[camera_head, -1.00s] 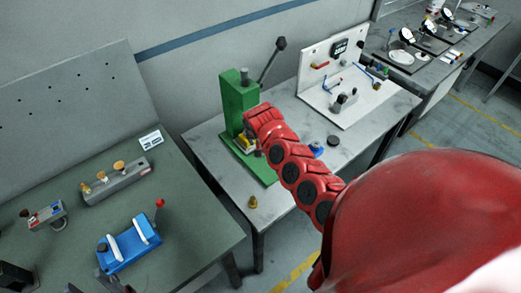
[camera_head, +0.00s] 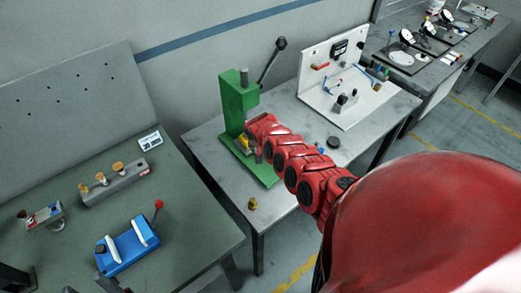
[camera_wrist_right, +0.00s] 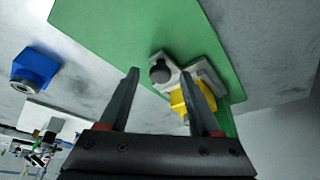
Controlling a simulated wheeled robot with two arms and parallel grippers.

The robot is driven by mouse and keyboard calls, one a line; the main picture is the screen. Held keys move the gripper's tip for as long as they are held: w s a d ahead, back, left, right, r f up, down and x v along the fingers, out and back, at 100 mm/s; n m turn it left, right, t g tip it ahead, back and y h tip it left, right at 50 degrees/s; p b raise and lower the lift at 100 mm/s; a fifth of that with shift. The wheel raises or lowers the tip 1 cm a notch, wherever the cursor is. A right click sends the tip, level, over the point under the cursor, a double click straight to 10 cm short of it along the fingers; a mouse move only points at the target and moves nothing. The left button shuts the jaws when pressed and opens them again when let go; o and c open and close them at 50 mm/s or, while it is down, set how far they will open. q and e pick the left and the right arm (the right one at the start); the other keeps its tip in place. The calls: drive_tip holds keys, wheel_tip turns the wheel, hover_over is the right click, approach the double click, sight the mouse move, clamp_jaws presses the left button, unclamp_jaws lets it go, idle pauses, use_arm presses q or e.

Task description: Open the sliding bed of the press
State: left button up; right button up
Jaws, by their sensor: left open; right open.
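The green press (camera_head: 235,105) stands on the grey table, with a lever ending in a black ball. Its yellow part (camera_head: 243,143) shows low at the front, partly behind my right arm. In the right wrist view, the green base (camera_wrist_right: 135,35) carries a grey bracket (camera_wrist_right: 203,72) with a dark round knob (camera_wrist_right: 160,71) and a yellow block (camera_wrist_right: 185,100). My right gripper (camera_wrist_right: 162,78) is open, with the knob in view between its fingertips; contact cannot be told. My left gripper (camera_head: 108,284) is open, at the bottom edge near the blue fixture.
A blue fixture (camera_head: 128,246) with a red-knobbed lever and a grey block with brass knobs (camera_head: 115,182) stand on the left bench. A small brass piece (camera_head: 252,203) and a dark disc (camera_head: 333,142) lie on the press table. A white tool board (camera_head: 345,100) stands behind.

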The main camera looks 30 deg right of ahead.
clamp_jaws()
idle(1.4)
